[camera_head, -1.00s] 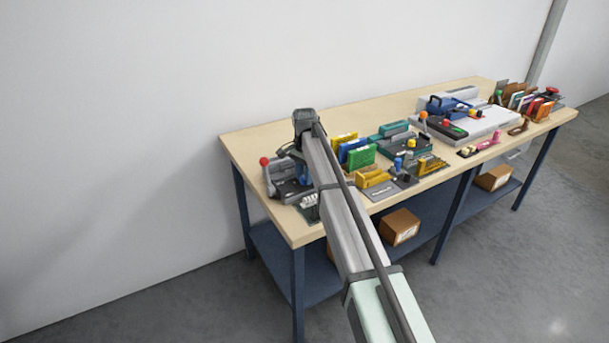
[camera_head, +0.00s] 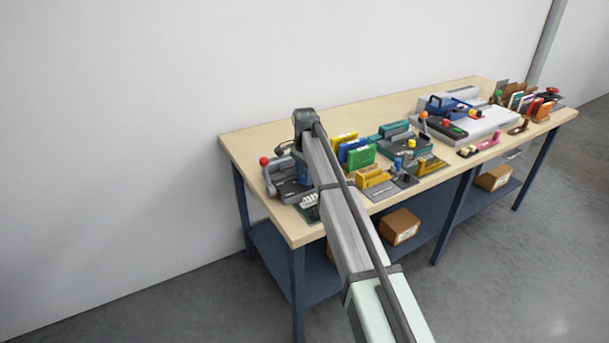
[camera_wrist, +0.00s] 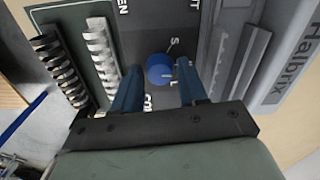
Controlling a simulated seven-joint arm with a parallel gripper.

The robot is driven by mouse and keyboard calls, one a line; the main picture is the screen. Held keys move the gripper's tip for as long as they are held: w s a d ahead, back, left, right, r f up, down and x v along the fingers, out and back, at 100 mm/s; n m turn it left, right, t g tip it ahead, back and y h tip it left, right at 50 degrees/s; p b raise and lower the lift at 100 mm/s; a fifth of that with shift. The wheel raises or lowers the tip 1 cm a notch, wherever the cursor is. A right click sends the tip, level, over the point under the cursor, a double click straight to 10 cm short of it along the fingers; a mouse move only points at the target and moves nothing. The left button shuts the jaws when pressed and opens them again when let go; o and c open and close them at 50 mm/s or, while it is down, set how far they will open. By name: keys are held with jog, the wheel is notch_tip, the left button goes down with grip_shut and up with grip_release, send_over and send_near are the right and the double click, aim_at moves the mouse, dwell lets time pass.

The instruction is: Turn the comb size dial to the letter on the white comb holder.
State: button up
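The blue round dial (camera_wrist: 160,68) is on a dark panel in the wrist view, with a white S above it and other white marks at its right. My gripper (camera_wrist: 157,88) is open, with its two blue fingers on either side of the dial's near edge. Gaps show between dial and fingers; contact and height cannot be told. No holder letter is readable. In the head view my arm hides the dial and fingertips; the white comb (camera_head: 309,200) shows beside it.
A grey machine body marked "Halbrix" (camera_wrist: 292,60) stands close at the right of the dial. In the head view, a red-knobbed lever (camera_head: 265,162) rises at the left. Coloured binders (camera_head: 360,155) and other desk machines crowd the table (camera_head: 250,135) to the right.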

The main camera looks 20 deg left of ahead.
jog(key=shift+o, duration=1.3)
notch_tip(320, 180, up, 14)
jog(key=shift+f, duration=0.1)
